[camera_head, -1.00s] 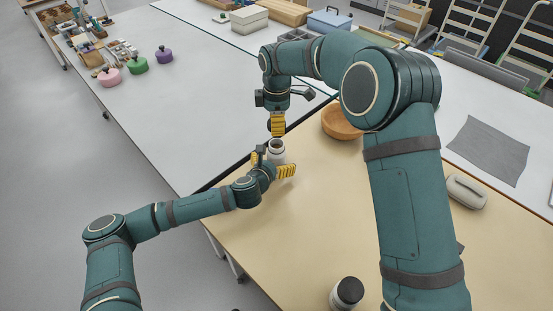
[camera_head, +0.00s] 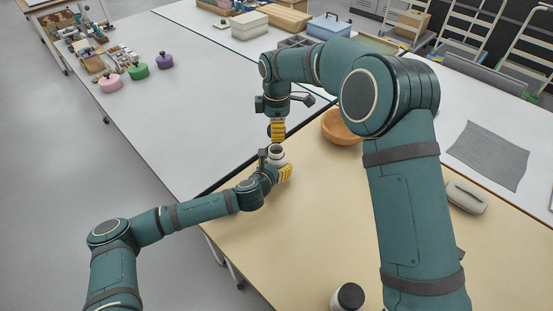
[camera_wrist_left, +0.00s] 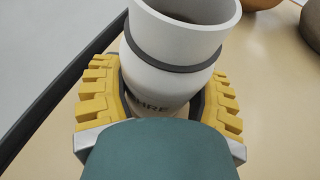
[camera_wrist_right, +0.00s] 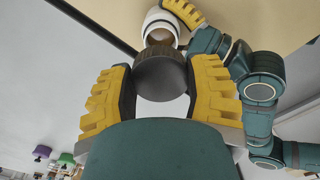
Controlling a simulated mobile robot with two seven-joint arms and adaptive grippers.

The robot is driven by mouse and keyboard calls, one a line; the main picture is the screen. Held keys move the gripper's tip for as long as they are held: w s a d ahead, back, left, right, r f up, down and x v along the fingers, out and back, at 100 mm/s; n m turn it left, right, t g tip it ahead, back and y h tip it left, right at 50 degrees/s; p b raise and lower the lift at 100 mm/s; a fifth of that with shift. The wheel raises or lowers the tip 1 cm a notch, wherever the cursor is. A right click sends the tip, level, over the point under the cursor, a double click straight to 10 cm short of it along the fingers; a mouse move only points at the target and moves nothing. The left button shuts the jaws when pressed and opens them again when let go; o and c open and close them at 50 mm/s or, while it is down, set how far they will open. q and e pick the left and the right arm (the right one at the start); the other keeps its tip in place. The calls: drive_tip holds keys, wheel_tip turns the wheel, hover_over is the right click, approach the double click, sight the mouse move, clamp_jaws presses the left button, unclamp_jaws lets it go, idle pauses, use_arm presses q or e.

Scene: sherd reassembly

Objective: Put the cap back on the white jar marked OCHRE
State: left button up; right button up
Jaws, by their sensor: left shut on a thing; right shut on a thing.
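In the left wrist view the jar (camera_wrist_left: 172,65) has a dark band, an open mouth and letters ending in "HRE"; the rest is hidden. My left gripper (camera_head: 275,168) is shut around its lower body, one finger on each side. My right gripper (camera_head: 278,131) is above the jar, pointing down. In the right wrist view it is shut on a dark round cap (camera_wrist_right: 163,74), with the jar (camera_wrist_right: 161,27) beyond. The cap and jar appear apart.
A wooden bowl (camera_head: 340,126) stands right of the jar. Another white jar with a black cap (camera_head: 350,295) stands at the near edge. A grey case (camera_head: 466,197) and grey cloth (camera_head: 489,155) lie to the right. The wooden tabletop between is mostly clear.

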sight(276, 147)
drive_tip(key=shift+f, duration=2.4)
drive_tip(key=shift+f, duration=0.9)
drive_tip(key=shift+f, duration=0.55)
use_arm(q)
clamp_jaws()
use_arm(e)
drive_tip(key=o, duration=0.8)
